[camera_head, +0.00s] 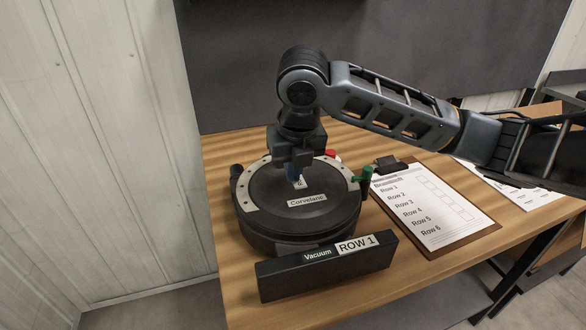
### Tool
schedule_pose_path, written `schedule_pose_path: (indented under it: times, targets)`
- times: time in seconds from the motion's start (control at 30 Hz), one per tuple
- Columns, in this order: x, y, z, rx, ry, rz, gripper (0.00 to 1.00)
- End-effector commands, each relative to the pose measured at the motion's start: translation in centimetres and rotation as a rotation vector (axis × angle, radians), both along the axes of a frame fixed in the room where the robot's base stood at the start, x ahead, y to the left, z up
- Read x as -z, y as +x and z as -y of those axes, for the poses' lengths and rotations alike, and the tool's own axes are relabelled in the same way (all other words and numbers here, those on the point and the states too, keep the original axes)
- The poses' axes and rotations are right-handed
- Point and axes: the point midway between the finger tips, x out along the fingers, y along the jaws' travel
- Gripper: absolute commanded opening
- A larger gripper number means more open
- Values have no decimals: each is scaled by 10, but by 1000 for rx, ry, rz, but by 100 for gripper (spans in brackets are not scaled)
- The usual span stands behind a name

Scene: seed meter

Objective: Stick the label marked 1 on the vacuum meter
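The vacuum meter is a round black unit (262,195) with a pale rim, on the table. A plate on its lid reads "Corvelane" (307,200). In front of it is a long black block (285,280) printed "Vacuum", with a white "ROW 1" label (356,244) on its right part. My gripper (294,176) points down over the lid's middle. A small white piece with a partly hidden letter (299,184) shows at its fingertips; I cannot tell whether it is held or lies on the lid. The finger gap is not clear.
A clipboard (465,237) listing Row 1 to Row 6 lies right of the meter. White sheets (520,196) lie behind it, partly under my arm. A green knob (364,174) and a red one (331,153) stand at the meter's rim. A ribbed wall is at left.

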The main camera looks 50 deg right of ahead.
Motion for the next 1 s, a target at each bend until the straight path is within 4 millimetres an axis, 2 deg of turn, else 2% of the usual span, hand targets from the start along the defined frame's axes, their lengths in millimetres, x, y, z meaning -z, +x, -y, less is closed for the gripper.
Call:
schedule_pose_path:
  times: [0.43,0.73,1.0]
  targets:
    - [1,0,0,0,0,0,0]
    - [1,0,0,0,0,-1,30]
    - [1,0,0,0,0,-1,31]
